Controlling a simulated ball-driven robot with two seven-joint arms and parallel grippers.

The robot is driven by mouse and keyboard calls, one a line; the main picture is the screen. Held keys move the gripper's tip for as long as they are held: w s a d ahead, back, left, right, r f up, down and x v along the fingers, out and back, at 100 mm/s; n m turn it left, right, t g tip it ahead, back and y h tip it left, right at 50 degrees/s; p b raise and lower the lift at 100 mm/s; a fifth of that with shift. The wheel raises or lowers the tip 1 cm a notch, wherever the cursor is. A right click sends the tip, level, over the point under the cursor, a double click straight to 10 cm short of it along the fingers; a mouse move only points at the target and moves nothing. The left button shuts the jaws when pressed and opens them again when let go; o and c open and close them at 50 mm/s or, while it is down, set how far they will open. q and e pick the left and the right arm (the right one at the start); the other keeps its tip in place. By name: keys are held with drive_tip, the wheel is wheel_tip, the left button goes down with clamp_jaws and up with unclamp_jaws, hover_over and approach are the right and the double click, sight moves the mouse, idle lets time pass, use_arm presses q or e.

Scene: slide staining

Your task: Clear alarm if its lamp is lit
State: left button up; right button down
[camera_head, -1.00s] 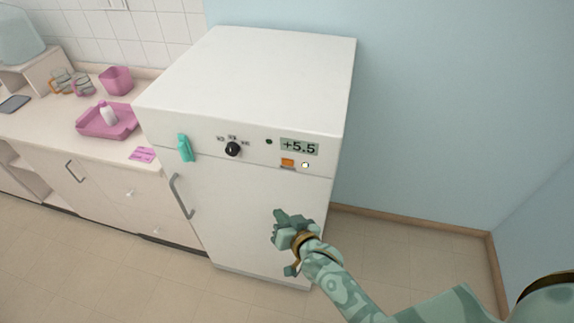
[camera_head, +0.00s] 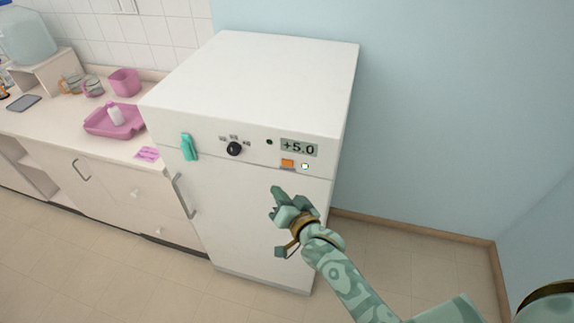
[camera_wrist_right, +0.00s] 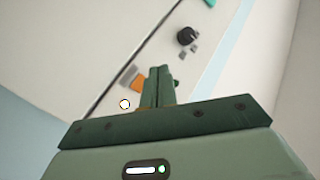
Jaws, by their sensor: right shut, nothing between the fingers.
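The white cabinet (camera_head: 255,208) has a control panel along the top of its front. The panel has a display (camera_head: 299,148) reading +5.0, a black knob (camera_head: 234,149), a small dark green round spot (camera_head: 269,142), an orange rectangle (camera_head: 287,163) and a bright white round spot (camera_head: 305,166). The white spot (camera_wrist_right: 125,104) shows a yellowish rim in the right wrist view, near the orange piece (camera_wrist_right: 138,82); I cannot tell whether it is a lit lamp or a button. My right gripper (camera_head: 275,193) is shut and empty, below the panel and apart from it. My left gripper is out of view.
A teal object (camera_head: 189,147) is on the cabinet front at the panel's left, above the door handle (camera_head: 184,195). The counter to the left holds a pink tray (camera_head: 133,128) with a white bottle, and a pink container (camera_head: 124,82). The floor right of the cabinet is clear.

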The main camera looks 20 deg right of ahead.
sight(287, 163)
drive_tip(key=w+d+b, duration=0.1)
drive_tip(key=w+d, duration=0.3)
drive_tip(key=w, duration=0.1)
drive_tip(key=shift+w+b, duration=0.35)
drive_tip(key=shift+b, duration=0.05)
idle(1.8)
drive_tip(key=shift+w+d, duration=0.2)
drive_tip(key=shift+w, duration=0.15)
drive_tip(key=shift+w+d, duration=0.15)
drive_tip(key=shift+w, duration=0.1)
idle(0.8)
drive_tip(key=shift+s+p, duration=0.1)
drive_tip(key=shift+p, duration=0.2)
drive_tip(key=shift+s+a+p, duration=0.4)
drive_tip(key=shift+s+p, duration=0.05)
drive_tip(key=shift+s, duration=0.05)
